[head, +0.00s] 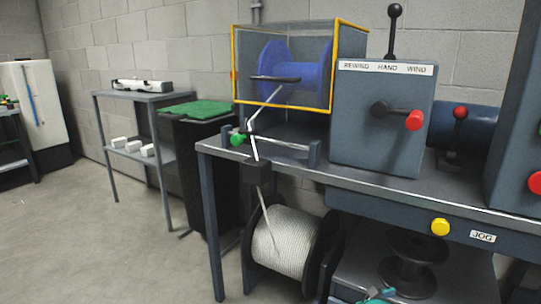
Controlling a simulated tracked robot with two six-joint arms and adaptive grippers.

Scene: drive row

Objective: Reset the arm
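A grey machine box labelled REWIND HAND WIND (376,130) stands on the bench. An upright lever with a black ball (392,30) rises from its top. A crank with a red handle (412,120) is on its front. Left of it, a green knob (237,139) sits by a small metal bar and bracket at the bench edge. A white line (265,107) runs from the blue reel (290,72) down past this knob to a white rope spool (283,243) below. I cannot tell which part is the task's arm. Neither gripper is in view.
A yellow-framed clear guard (333,70) surrounds the blue reel. A yellow button (440,227) is on the bench front beside a JOG label (482,237). A green-topped dark bin (200,110) and a shelf (101,97) stand left.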

